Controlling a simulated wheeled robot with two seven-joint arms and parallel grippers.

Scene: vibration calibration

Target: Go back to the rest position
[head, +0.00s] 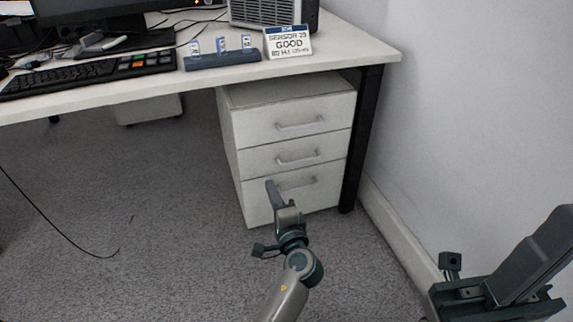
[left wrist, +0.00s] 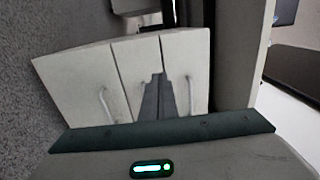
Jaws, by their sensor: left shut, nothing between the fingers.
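My left gripper (head: 271,186) is low in the middle of the head view, in front of the white drawer cabinet. Its fingers are together with nothing between them. In the left wrist view the dark closed fingers (left wrist: 157,95) show against the cabinet fronts, clear of any held object. My right gripper (head: 535,250) is partly in view at the bottom right of the head view, close to the wall. Its fingertips do not show clearly enough to tell whether they are apart.
The drawer cabinet (head: 290,140) stands under the white desk (head: 130,102). The wall (head: 470,120) bounds the right. Open carpet (head: 130,210) lies left, with a loose cable.

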